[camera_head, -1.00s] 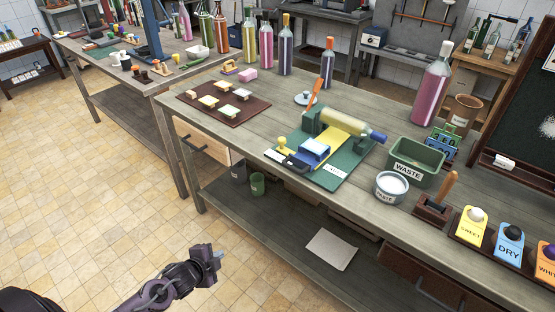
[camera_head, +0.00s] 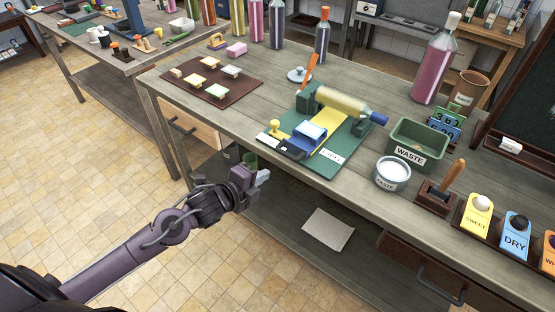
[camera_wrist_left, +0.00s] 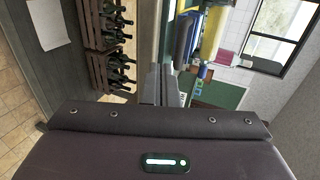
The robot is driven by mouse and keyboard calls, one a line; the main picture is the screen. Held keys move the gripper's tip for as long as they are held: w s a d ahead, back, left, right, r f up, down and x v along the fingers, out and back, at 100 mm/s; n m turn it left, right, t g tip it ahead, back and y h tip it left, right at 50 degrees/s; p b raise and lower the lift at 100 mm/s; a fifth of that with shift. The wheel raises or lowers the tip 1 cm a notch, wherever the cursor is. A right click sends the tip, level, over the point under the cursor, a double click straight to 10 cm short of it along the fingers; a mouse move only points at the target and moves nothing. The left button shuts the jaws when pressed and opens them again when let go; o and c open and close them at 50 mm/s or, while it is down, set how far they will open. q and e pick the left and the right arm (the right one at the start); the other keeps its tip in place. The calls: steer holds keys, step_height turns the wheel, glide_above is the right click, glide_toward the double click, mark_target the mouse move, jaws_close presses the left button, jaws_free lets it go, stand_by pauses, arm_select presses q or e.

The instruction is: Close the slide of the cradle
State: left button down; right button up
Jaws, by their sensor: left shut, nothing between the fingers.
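The cradle stands on a green board (camera_head: 345,152) on the workbench. A pale yellow-green bottle with a blue cap (camera_head: 350,105) lies across it, by a green upright block (camera_head: 308,98). A yellow strip (camera_head: 327,133) runs from under the bottle to a blue slide block (camera_head: 307,136) with a pale top, at the front left. A yellow knob (camera_head: 274,127) and a dark handle are beside the block. My left gripper (camera_head: 263,177) is shut and empty, in front of the bench edge and apart from the cradle.
A green WASTE bin (camera_head: 418,143), a white paste tub (camera_head: 392,173) and a wooden-handled stamp (camera_head: 439,195) stand right of the cradle. A brown tray of stamps (camera_head: 212,83) lies to its left. The bench's front edge lies between my gripper and the cradle.

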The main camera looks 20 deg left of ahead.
arm_select(q)
steer(key=w+d+p, duration=0.2)
steer(key=w, duration=0.4)
steer(key=shift+w+d+f, duration=0.15)
steer(key=shift+w+d, duration=0.1)
steer(key=shift+w, duration=0.05)
